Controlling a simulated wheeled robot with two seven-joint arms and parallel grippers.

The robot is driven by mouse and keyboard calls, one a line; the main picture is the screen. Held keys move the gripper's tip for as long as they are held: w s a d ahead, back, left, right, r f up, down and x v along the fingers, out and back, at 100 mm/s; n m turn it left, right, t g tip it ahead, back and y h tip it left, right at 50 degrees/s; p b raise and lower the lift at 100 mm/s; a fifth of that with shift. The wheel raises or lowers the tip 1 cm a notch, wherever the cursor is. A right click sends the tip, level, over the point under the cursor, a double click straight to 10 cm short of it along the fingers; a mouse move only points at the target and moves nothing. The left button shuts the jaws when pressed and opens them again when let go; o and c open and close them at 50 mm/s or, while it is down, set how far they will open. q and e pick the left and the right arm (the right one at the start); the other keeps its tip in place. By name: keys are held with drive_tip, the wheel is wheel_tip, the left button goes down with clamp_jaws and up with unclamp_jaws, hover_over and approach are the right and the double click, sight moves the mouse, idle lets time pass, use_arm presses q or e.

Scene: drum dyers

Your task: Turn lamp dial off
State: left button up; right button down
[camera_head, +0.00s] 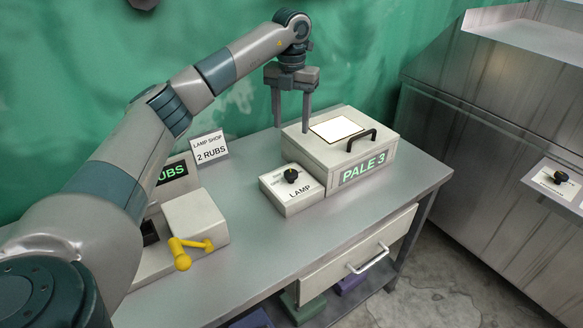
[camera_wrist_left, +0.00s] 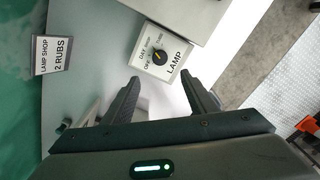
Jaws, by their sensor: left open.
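The lamp box (camera_head: 305,201) is a small pale box labelled LAMP, standing on the metal table. Its round black dial (camera_head: 291,175) is on the top face. In the left wrist view the dial (camera_wrist_left: 160,57) has a yellow pointer mark, and printed positions surround it; the small lettering is hard to read. My left gripper (camera_head: 291,119) is open and empty, pointing down above and behind the lamp box, apart from the dial. In the left wrist view its fingers (camera_wrist_left: 163,92) lie below the dial. My right gripper is not in view.
A larger box (camera_head: 330,163) reading PALE 3, with a black handle and lit top panel, stands right behind the lamp box. A LAMP SHOP sign (camera_head: 209,147) and a yellow crank (camera_head: 184,251) are at left. The table's front middle (camera_head: 262,250) is clear.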

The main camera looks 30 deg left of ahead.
sight(291, 173)
use_arm(q)
wheel_tip(291, 173, down, 15)
drive_tip(key=p, duration=0.5)
drive_tip(key=shift+s+f+p, duration=0.1)
drive_tip(key=shift+f+p, duration=0.05)
drive_tip(key=shift+p, duration=0.25)
drive_tip(key=shift+f, duration=0.65)
drive_tip(key=c, duration=1.1)
drive_tip(key=shift+o, duration=0.2)
